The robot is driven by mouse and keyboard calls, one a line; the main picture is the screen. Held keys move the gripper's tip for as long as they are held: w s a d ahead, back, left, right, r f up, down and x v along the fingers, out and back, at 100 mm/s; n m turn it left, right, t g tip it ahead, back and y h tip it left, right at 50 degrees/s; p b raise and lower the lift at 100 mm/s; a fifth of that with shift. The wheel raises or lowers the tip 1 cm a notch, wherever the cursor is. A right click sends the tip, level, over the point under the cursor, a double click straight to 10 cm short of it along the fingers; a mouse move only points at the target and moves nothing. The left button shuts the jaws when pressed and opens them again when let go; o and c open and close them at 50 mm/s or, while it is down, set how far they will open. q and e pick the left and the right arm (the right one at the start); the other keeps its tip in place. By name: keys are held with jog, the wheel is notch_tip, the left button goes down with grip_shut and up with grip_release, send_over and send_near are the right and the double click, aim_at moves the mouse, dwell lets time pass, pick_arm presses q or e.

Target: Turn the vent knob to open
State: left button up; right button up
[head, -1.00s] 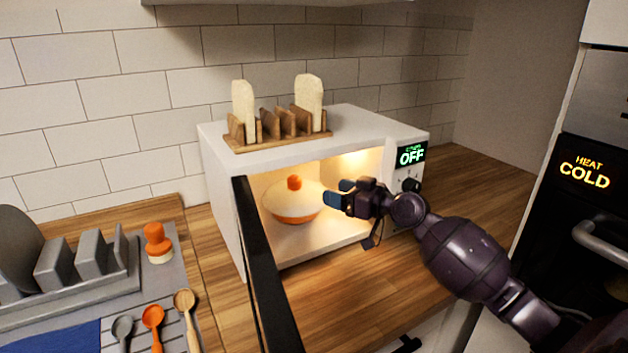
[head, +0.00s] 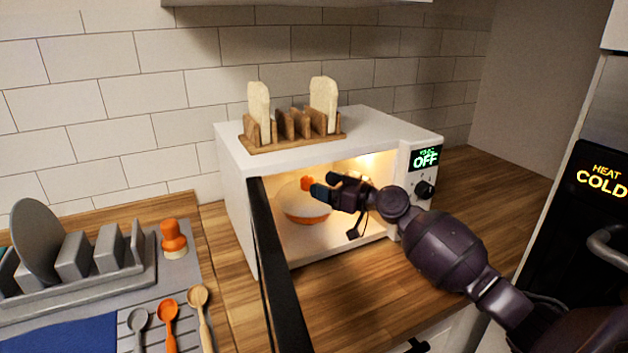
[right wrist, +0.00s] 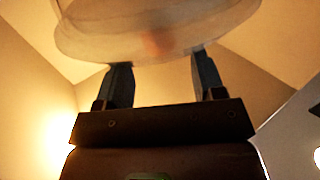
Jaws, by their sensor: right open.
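An orange knob (head: 307,183) sits on top of a pale, round lidded dish (head: 301,207) with an orange base, inside the lit microwave (head: 232,190). I cannot tell the knob's setting. In the right wrist view, the gripper (right wrist: 160,64) is open with nothing held, and the translucent lid (right wrist: 100,35) spans just beyond the fingertips. An orange blur (right wrist: 156,42) shows through it. My left gripper is out of view.
The open microwave door (head: 275,270) stands left of the opening. A wooden rack (head: 290,138) with two bread slices is on top. A control panel reading OFF (head: 425,158) is right of the opening. A drying mat with spoons (head: 168,320) lies left.

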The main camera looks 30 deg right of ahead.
aim_at(313, 179)
jog(key=shift+x, duration=1.9)
